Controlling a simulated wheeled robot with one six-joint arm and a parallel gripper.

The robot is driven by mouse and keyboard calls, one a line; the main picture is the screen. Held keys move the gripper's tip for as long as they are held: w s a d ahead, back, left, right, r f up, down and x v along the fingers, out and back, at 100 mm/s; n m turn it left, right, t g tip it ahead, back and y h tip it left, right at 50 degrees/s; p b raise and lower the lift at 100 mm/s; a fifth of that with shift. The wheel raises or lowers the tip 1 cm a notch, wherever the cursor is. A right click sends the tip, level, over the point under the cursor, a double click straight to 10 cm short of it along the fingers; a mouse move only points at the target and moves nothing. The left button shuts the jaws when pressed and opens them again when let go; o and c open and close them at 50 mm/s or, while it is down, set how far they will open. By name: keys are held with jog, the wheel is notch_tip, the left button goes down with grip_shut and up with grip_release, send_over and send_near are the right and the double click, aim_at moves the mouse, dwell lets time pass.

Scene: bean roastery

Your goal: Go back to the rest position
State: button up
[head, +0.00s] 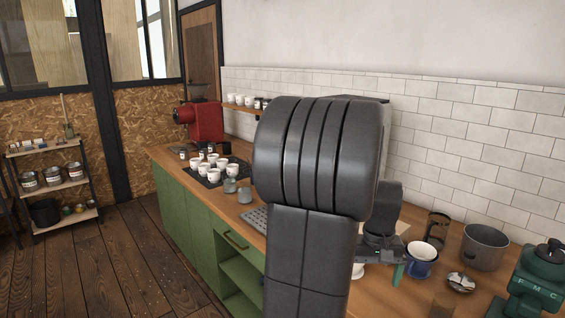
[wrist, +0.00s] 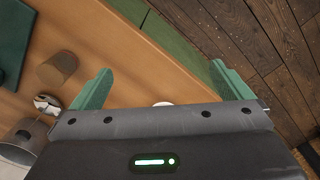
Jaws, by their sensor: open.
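My gripper (wrist: 160,92) shows in the wrist view with its two green fingers spread wide apart. It is open, and nothing is held between the fingers. A small part of a white round thing shows behind the gripper's body. In the head view my dark arm fills the middle and hides part of the counter. The gripper (head: 382,268) is partly hidden behind the arm, low over the wooden counter (head: 413,300), close to a blue-and-white cup (head: 421,260).
A steel pot (head: 485,246), a dark-framed glass (head: 437,229), a cork-coloured cylinder (head: 442,305) and a green grinder (head: 537,280) stand at the right. White cups (head: 207,170) and a red roaster (head: 203,121) stand at the counter's far end. The floor (head: 140,255) at the left is clear.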

jog(key=shift+w+a+f, duration=0.7)
jog(key=shift+w+a, duration=0.1)
jog(key=shift+a, duration=0.1)
jog(key=shift+w+a+f, duration=0.7)
jog(key=shift+w+a, duration=0.05)
jog(key=shift+a, duration=0.15)
jog(key=shift+r, duration=0.1)
